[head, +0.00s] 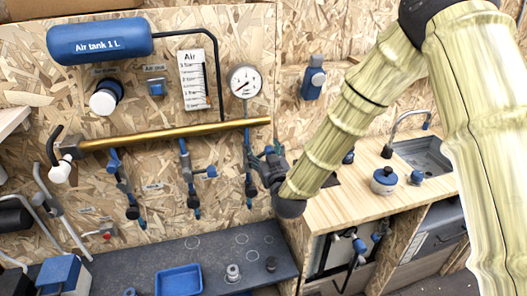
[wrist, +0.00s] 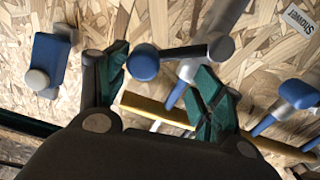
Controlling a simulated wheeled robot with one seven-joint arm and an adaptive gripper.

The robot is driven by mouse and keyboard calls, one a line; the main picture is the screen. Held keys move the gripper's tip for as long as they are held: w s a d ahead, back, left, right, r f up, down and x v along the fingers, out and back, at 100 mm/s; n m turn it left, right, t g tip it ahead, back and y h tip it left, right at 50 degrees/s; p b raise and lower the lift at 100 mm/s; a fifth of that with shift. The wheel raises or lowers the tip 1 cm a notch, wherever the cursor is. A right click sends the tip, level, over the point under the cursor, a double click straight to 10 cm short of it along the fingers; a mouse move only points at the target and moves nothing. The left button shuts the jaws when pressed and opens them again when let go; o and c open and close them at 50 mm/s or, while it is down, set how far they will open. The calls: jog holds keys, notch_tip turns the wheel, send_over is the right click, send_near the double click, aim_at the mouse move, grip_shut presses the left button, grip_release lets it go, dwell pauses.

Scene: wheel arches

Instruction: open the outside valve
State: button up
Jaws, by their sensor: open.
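Several blue-and-grey valves hang below a brass pipe (head: 170,135) on the chipboard wall; I cannot read which one is labelled outside. My gripper (head: 262,163) is at the rightmost valve (head: 248,150) in the head view and partly covers it. In the wrist view my gripper (wrist: 162,80) is open, with a green-padded finger on each side. A valve with a round blue knob (wrist: 143,63) and a dark-ended grey lever (wrist: 200,50) lies at the finger opening. The lever reaches over toward the right finger; I cannot tell whether they touch.
Another blue valve (wrist: 298,95) and a "Shower" label (wrist: 298,18) are at the right of the wrist view; a blue fitting (wrist: 50,60) is at the left. The head view shows a blue air tank (head: 100,38), a gauge (head: 244,81), a dark shelf (head: 215,262) and a wooden counter (head: 345,205).

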jog(key=v, duration=1.1)
jog(key=shift+s, duration=0.1)
